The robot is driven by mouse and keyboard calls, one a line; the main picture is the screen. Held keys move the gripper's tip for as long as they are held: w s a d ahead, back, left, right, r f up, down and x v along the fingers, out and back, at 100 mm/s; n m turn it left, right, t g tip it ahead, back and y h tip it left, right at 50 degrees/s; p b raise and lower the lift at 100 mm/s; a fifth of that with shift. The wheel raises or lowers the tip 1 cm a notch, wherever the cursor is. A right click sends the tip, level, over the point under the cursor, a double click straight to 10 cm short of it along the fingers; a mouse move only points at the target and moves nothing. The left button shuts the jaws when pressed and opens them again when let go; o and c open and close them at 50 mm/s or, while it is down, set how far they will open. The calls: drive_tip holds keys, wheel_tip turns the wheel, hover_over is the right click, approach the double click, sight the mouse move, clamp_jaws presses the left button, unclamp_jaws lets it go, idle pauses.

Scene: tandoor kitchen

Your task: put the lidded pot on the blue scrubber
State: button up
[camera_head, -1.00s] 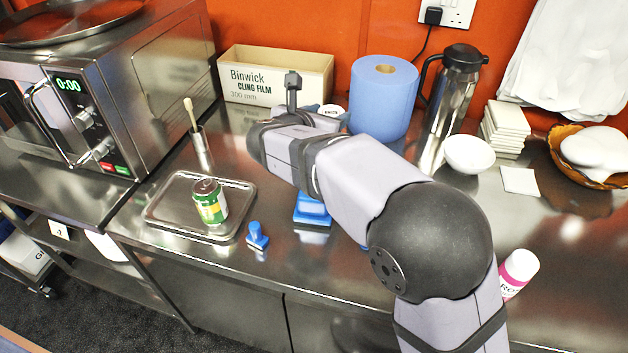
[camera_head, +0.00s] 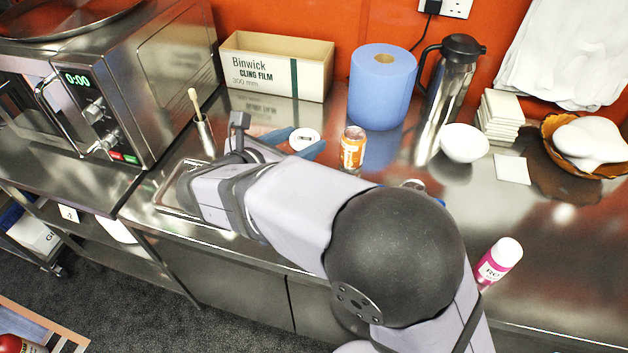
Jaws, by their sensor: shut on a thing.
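The lidded pot (camera_head: 304,138) shows as a small round white lid with a dark centre, left of the orange can. My gripper (camera_head: 302,142) has its blue fingers on either side of the pot and is shut on it. Most of the pot's body is hidden, so I cannot tell how far it is above the counter. The blue scrubber cannot be made out now; my arm covers the front middle of the counter, where blue items showed earlier.
An orange can (camera_head: 352,149) stands close right of the pot. Behind are a blue paper roll (camera_head: 381,90) and a cling film box (camera_head: 272,72). A steel tray (camera_head: 168,203) is mostly hidden by my arm. A white bowl (camera_head: 464,143) and steel flask (camera_head: 449,85) stand right.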

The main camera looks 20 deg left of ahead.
drive_tip(key=shift+s+d+r+m+h, duration=0.1)
drive_tip(key=shift+d+r+m+h, duration=0.15)
drive_tip(key=shift+d, duration=0.25)
drive_tip(key=shift+s+d+r+m+h, duration=0.1)
drive_tip(key=shift+d+r+m+h, duration=0.05)
drive_tip(key=shift+d+m+h, duration=0.3)
drive_tip(key=shift+f+p, duration=0.85)
drive_tip(key=shift+f, duration=4.2)
drive_tip(key=shift+f, duration=0.15)
drive_tip(key=o, duration=1)
drive_tip(key=shift+o, duration=0.2)
drive_tip(key=shift+r, duration=0.2)
drive_tip(key=b+v, duration=0.3)
drive_tip(key=v, duration=0.9)
drive_tip(key=shift+r+g, duration=0.25)
drive_tip(key=shift+g, duration=0.05)
